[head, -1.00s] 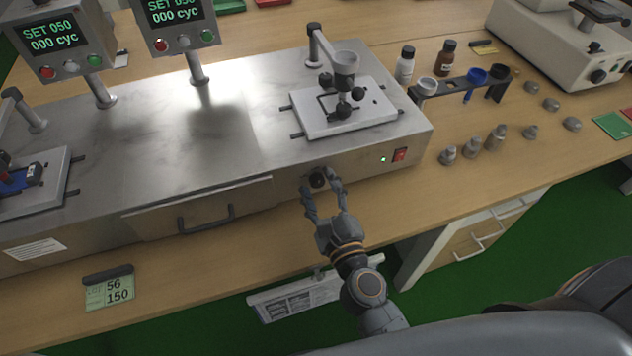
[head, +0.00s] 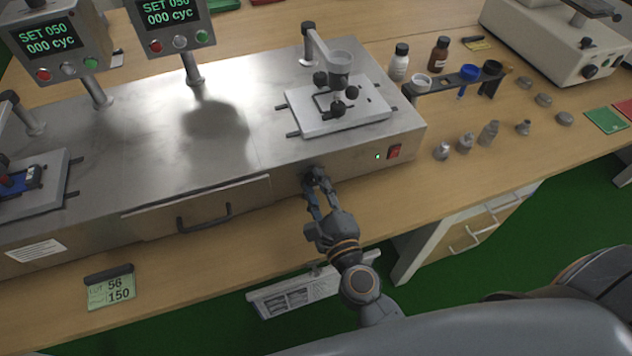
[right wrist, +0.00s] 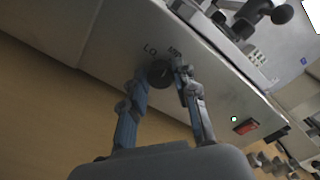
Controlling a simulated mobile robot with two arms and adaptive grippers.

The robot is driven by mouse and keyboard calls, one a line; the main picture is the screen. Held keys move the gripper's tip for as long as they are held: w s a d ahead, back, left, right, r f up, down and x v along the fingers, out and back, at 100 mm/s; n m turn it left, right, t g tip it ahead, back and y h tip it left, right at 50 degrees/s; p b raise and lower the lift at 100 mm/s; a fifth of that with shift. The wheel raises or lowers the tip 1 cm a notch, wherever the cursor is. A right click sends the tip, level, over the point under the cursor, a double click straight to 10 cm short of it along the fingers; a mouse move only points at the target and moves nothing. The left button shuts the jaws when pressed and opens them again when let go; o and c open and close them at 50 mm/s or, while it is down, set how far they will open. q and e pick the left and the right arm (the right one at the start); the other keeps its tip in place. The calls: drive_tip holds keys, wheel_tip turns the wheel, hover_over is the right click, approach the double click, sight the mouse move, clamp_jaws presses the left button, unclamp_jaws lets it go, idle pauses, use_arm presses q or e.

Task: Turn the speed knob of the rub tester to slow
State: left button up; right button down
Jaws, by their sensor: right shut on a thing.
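The rub tester (head: 230,150) is a long steel machine on the wooden bench. Its dark round speed knob (right wrist: 160,73) is on the front panel, with "LO" printed beside it in the right wrist view; a second marking is partly covered by a finger. In the head view the knob (head: 311,172) is mostly hidden by the fingertips. My right gripper (head: 318,180) is shut on the knob, one finger on each side, and it also shows in the right wrist view (right wrist: 162,80). I cannot read the knob's pointer. My left gripper is not in view.
A red switch (head: 394,152) and a green light are right of the knob on the same panel. A drawer (head: 200,205) with a dark handle is to its left. Bottles, a cup rack (head: 455,82) and metal weights (head: 466,142) stand on the right of the bench.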

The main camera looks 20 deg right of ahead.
drive_tip(key=n+p, duration=0.4)
drive_tip(key=n, duration=0.1)
drive_tip(key=shift+r+n, duration=0.15)
drive_tip(key=shift+n, duration=0.15)
drive_tip(key=shift+f+n+p, duration=0.2)
drive_tip(key=shift+n+p, duration=1.1)
drive_tip(key=shift+n, duration=0.7)
drive_tip(key=c, duration=1)
unclamp_jaws()
drive_tip(key=shift+f, duration=0.1)
drive_tip(key=shift+s, duration=0.15)
drive_tip(key=s, duration=1.1)
drive_tip(key=shift+s+d, duration=0.15)
drive_tip(key=shift+s, duration=0.2)
